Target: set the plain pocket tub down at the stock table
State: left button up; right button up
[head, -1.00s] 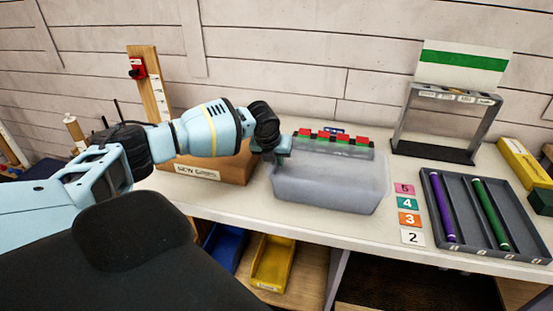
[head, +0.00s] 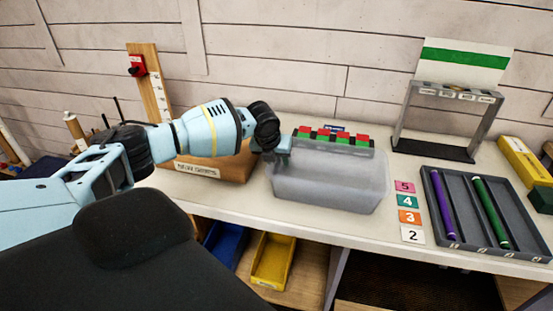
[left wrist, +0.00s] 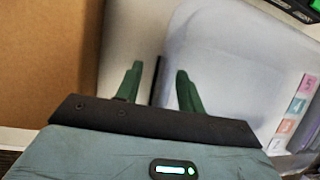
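The plain pocket tub (head: 328,190), a translucent grey open box, sits upright on the white stock table (head: 235,204) and looks empty. My left gripper (head: 283,148) is at the tub's left rim. In the left wrist view my left gripper (left wrist: 159,70) has its two green fingers apart, with the rim of the tub (left wrist: 235,65) between them and gaps showing at the sides. The fingertips are partly hidden in the head view. My right gripper is not in view.
A brown carton (head: 220,168) stands close left of the tub. A rack of red and green blocks (head: 335,142) is behind it. Number cards (head: 410,217), a grey tray (head: 460,205) with purple and green grips and a metal stand (head: 445,125) are to the right.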

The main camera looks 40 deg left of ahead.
pick_arm(q)
jog(key=shift+p+v, duration=0.4)
jog(key=shift+v, duration=3.55)
